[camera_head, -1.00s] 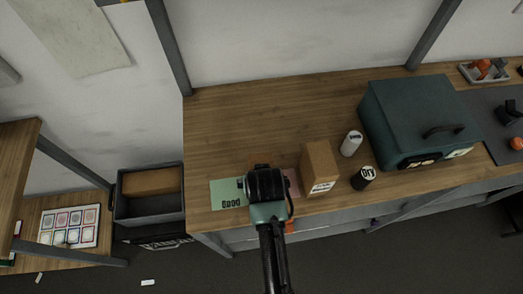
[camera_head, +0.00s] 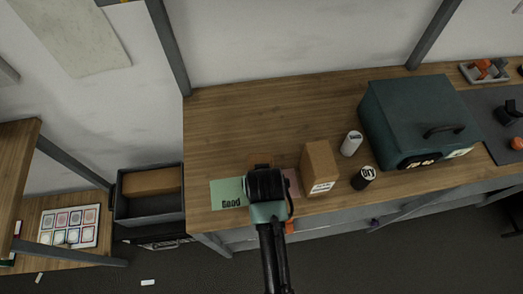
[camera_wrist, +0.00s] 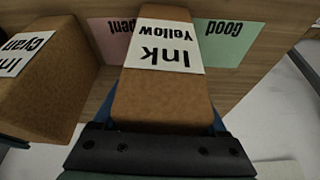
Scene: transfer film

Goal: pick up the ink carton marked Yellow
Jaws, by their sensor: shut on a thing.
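The brown ink carton marked "Ink Yellow" (camera_wrist: 160,90) fills the middle of the wrist view, its white label facing my camera. My gripper (camera_head: 263,172) is shut on it, with blue fingers partly showing at its sides. In the head view only a little brown of the carton (camera_head: 261,159) shows past my gripper, which hides the rest. I cannot tell whether it touches the bench. A second carton, marked "Ink Cyan" (camera_wrist: 40,85), stands close beside it; in the head view it is to the right of my gripper (camera_head: 319,168).
A green "Good" card (camera_head: 226,193) and a pink "Spent" card (camera_wrist: 112,38) lie on the bench. A white bottle (camera_head: 351,143), a black "Dry" pot (camera_head: 363,178) and a teal box (camera_head: 418,120) stand to the right. The bench (camera_head: 260,115) is clear behind.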

